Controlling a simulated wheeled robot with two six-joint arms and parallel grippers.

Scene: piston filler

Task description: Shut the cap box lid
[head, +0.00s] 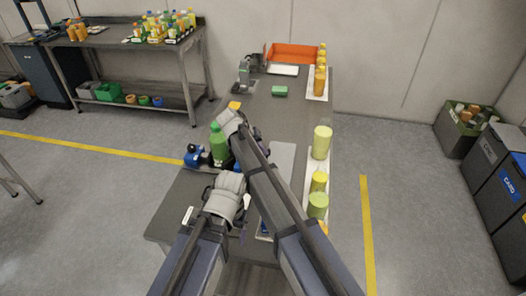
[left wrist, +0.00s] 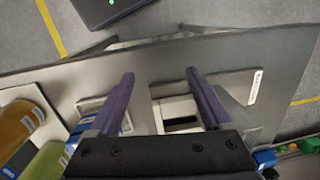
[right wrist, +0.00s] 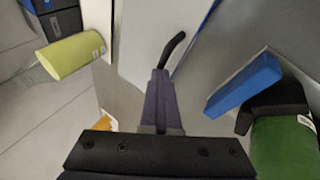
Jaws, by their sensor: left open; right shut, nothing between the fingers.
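A white box (left wrist: 163,118) with a dark rectangular opening lies beneath my left gripper (left wrist: 160,82) in the left wrist view. I cannot tell for sure that it is the cap box, nor make out its lid. The left fingers are open and apart, empty, above it. In the head view my left wrist (head: 226,192) hides the box. My right gripper (right wrist: 160,75) is shut and empty in the right wrist view. Its fingertips are close to a black curved handle (right wrist: 174,48) in front of a pale panel (right wrist: 150,25); contact is unclear. In the head view the right fingertips are hard to see.
A green bottle (head: 219,142) stands left of my right wrist; in the right wrist view a blue block (right wrist: 243,86) is beside it. Yellow-green cylinders (head: 321,142) stand on a white strip along the table's right side. The grey table (head: 181,203) is clear at its front left.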

